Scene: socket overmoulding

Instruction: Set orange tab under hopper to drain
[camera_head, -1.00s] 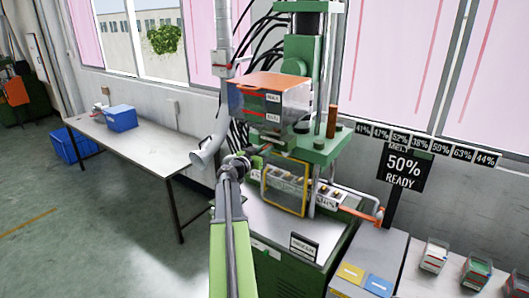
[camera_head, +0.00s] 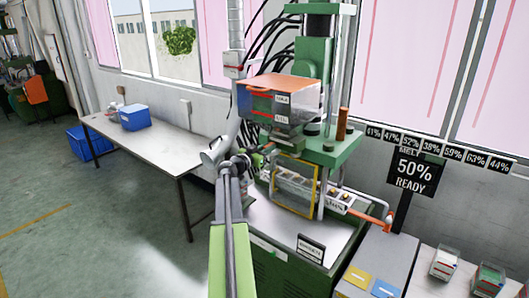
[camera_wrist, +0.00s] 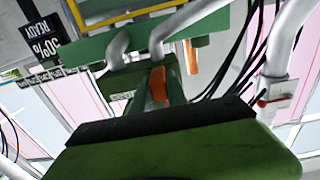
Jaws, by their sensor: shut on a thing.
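In the head view my gripper (camera_head: 246,162) is just below and left of the hopper. My own arm and wrist hide much of the tab there, so its exact setting cannot be read.
A yellow-framed guard (camera_head: 295,187) stands below the hopper, with a green plate (camera_head: 330,150) at right. Grey pipe and black hoses run close behind my gripper. A sign (camera_head: 411,175) reads "50% READY". A table with a blue bin (camera_head: 134,117) is at left.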

